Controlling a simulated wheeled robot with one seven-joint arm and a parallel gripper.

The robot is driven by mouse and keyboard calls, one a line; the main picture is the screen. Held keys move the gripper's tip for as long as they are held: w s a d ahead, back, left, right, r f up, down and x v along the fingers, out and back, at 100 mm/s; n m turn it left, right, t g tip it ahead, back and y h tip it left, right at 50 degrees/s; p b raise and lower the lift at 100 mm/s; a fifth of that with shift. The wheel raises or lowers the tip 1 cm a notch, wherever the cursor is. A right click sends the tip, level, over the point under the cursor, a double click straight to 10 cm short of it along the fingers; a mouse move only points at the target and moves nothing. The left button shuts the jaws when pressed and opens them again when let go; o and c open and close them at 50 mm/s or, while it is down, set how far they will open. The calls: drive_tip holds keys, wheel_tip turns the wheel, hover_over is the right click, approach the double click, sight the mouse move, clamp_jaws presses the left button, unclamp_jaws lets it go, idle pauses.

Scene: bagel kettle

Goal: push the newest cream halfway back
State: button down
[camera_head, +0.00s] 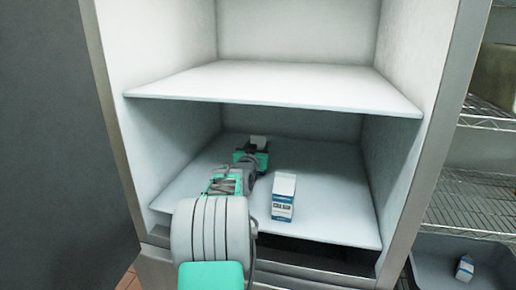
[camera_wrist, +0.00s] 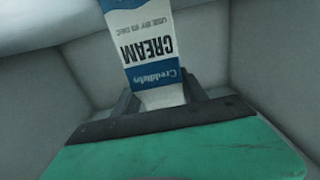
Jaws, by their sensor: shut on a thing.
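My gripper (camera_wrist: 162,104) is shut on a cream carton (camera_wrist: 146,48), white with a blue band and the word CREAM, which reads upside down in the wrist view. A second white and blue carton (camera_head: 284,197) stands upright on the same shelf, nearer the front and right of my arm, apart from the gripper.
An upper shelf (camera_head: 270,88) spans the fridge above my arm. The fridge side walls (camera_head: 400,150) bound the space. The lower shelf is clear at right. Outside, a grey bin (camera_head: 480,252) holds a small carton (camera_head: 465,268) below wire racks (camera_head: 480,200).

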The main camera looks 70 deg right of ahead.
drive_tip(key=shift+r, duration=0.15)
drive_tip(key=c, duration=1)
unclamp_jaws()
drive_tip(key=o, duration=0.5)
